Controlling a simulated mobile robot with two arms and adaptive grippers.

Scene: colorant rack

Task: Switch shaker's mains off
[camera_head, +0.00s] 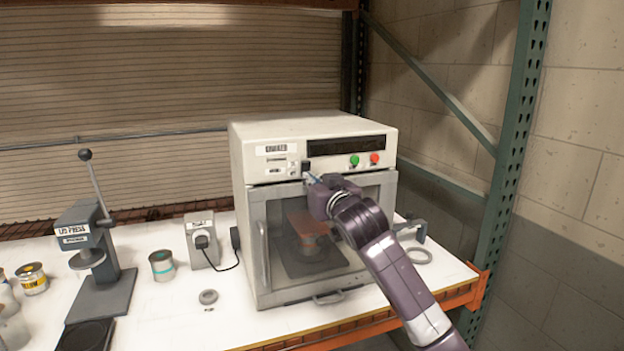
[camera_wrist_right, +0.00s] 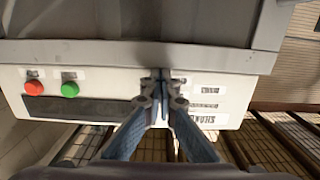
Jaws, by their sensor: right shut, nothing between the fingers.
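The shaker (camera_head: 300,128) is a beige box with a grey-framed glass door, standing on the white bench. Its top panel has a dark display, a green button (camera_head: 354,160), a red button (camera_head: 375,158) and a small dark switch (camera_head: 306,166) left of them. My right gripper (camera_head: 312,178) is shut and empty, its fingertips close to the panel just below that switch. In the right wrist view the shut fingertips (camera_wrist_right: 163,78) overlap the panel and hide what lies behind them; I cannot tell whether they touch it. My left gripper is out of view.
A grey socket box (camera_head: 201,240) with a plugged cable stands left of the shaker. A lid press (camera_head: 100,255) and several cans stand further left. A green rack post (camera_head: 510,130) rises at the right. Inside the shaker is a can under a brownish plate.

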